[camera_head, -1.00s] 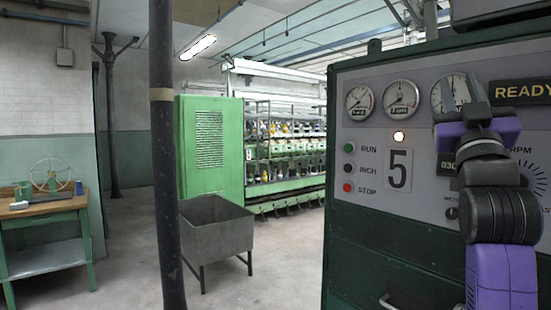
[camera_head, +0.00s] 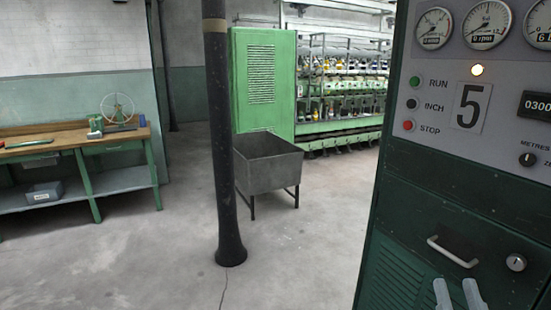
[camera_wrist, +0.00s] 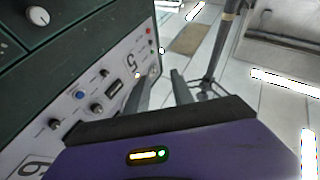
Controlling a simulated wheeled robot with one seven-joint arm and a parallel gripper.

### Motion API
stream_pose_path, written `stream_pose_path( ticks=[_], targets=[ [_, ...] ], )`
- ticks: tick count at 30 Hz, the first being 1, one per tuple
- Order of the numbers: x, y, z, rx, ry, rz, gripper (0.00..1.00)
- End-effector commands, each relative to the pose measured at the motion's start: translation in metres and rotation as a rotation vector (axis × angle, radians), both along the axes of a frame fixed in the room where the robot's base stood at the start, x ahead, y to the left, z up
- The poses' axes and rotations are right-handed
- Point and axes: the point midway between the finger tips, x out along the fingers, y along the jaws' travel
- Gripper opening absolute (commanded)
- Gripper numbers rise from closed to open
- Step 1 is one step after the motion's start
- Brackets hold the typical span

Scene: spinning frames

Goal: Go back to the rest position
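My gripper (camera_head: 457,292) shows at the bottom right of the head view as two grey fingertips standing apart. It is in front of the lower part of the green control cabinet (camera_head: 462,190), below the cabinet's handle. In the wrist view my gripper (camera_wrist: 160,88) has its two dark fingers apart with nothing between them. The cabinet's panel (camera_wrist: 115,85) is to the left there, seen tilted. Most of my arm is out of the head view.
A dark pillar (camera_head: 221,150) stands left of centre, before a grey metal bin (camera_head: 268,165) on legs. A wooden workbench (camera_head: 75,140) is at the left. A green spinning machine (camera_head: 265,80) is behind. The concrete floor (camera_head: 290,265) in front is clear.

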Motion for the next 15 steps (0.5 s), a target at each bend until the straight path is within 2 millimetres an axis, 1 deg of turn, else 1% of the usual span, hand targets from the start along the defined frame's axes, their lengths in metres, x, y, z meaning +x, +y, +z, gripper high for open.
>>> stream_pose_path(
  ticks=[1, 6, 11, 15],
  targets=[
    [-0.014, 0.008, -0.017, 0.015, 0.033, 0.017, 0.29],
    [-0.061, 0.030, -0.059, 0.062, 0.124, 0.064, 0.29],
    [-0.107, 0.048, -0.091, 0.103, 0.225, 0.102, 0.29],
    [-0.149, 0.061, -0.117, 0.134, 0.329, 0.130, 0.29]
  ],
)
